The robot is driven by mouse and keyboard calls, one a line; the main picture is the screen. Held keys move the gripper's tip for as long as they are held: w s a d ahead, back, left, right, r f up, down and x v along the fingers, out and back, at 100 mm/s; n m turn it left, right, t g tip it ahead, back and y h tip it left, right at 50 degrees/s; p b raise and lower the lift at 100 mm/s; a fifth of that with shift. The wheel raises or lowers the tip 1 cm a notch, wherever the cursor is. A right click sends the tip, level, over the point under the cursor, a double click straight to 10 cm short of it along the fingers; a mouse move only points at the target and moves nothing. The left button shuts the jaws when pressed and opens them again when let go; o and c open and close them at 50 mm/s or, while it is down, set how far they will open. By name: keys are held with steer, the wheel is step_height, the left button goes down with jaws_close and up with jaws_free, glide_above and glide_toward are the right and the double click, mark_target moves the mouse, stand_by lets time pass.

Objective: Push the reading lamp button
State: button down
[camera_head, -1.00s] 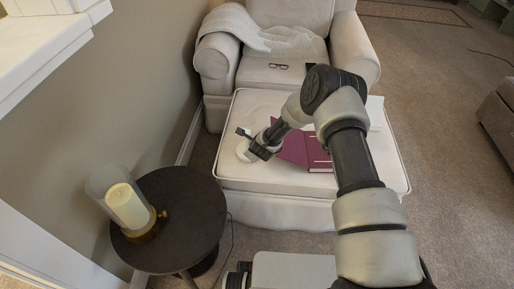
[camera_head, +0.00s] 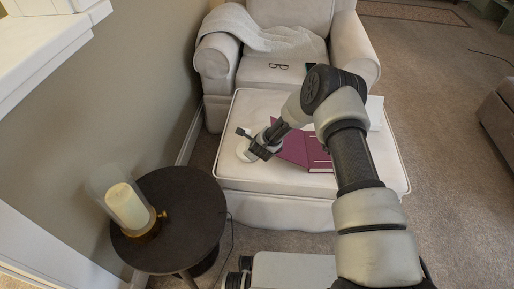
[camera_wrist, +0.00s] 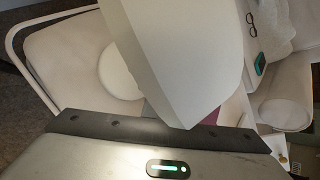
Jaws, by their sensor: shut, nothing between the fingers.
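My gripper (camera_head: 256,146) is dark and shut with nothing in it. In the head view it is low over the left part of the cream ottoman (camera_head: 275,208), overlapping a white round piece (camera_head: 243,153) that may be the lamp's base. The wrist view shows this smooth white disc (camera_wrist: 120,74) on the ottoman. A large pale tapered block (camera_wrist: 178,50), which I cannot identify for sure, fills the middle of the wrist view close to the camera. I cannot make out a button, and cannot tell whether my gripper touches the disc.
A maroon book (camera_head: 302,150) lies on the ottoman beside my gripper. Glasses (camera_head: 278,66) lie on the armchair (camera_head: 350,52) seat behind. A dark round side table (camera_head: 190,205) with a candle in glass (camera_head: 125,206) stands at left. Carpet is open at right.

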steer(key=shift+f, duration=0.45)
steer(key=shift+f, duration=0.4)
stand_by(0.6)
steer(key=shift+s+f, duration=0.1)
steer(key=shift+f, duration=0.2)
stand_by(0.6)
steer(key=shift+d+r, duration=0.1)
steer(key=shift+r+p, duration=0.45)
steer(key=shift+r, duration=0.4)
steer(key=shift+r, duration=0.1)
steer(key=shift+r+p, duration=1.5)
steer(key=shift+r, duration=1)
